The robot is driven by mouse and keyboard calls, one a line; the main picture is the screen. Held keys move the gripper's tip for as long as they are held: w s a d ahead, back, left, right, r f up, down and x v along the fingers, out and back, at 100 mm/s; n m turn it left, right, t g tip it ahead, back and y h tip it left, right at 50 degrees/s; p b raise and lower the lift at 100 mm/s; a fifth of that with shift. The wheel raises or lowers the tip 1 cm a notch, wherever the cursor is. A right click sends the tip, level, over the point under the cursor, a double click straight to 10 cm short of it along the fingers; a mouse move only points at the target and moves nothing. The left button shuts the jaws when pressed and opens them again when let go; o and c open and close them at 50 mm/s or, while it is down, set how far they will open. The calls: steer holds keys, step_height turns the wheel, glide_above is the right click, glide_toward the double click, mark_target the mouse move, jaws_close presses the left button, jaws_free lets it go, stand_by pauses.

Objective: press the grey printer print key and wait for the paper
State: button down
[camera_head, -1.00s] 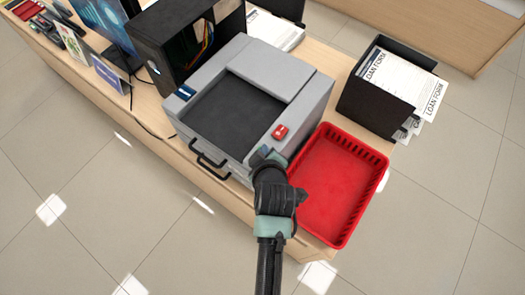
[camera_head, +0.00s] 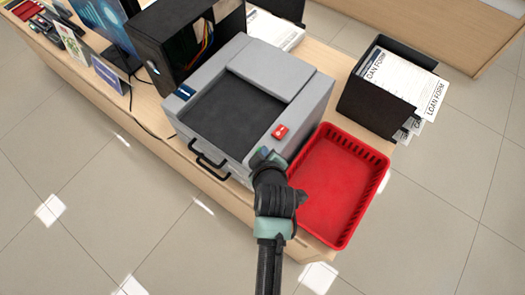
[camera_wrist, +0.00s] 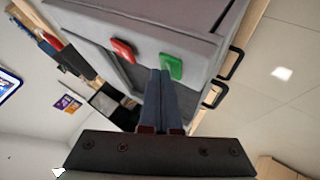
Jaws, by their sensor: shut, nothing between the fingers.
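The grey printer (camera_head: 245,100) stands on the counter with a dark recessed top. A red key (camera_head: 280,131) is on its near right edge; it also shows in the wrist view (camera_wrist: 122,50). A green key (camera_wrist: 171,67) sits beside the red one in the wrist view; my gripper covers it in the head view. My gripper (camera_head: 264,157) is at the printer's near right corner. In the wrist view its fingers (camera_wrist: 160,75) are together and empty, with the tips right beside the green key. I cannot tell whether they touch it. No printed sheet shows on the printer.
A red basket (camera_head: 335,185) stands right of the printer, close to my gripper. A black holder with loan forms (camera_head: 390,85) is behind it. A black computer case (camera_head: 190,45) stands left of the printer. Black handles (camera_head: 210,158) stick out in front.

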steer(key=shift+r+p, duration=0.8)
steer(key=shift+r, duration=0.05)
step_height(320, 180, up, 5)
steer(key=p, duration=0.4)
steer(key=shift+r+p, duration=0.1)
steer(key=shift+p, duration=0.3)
stand_by(0.3)
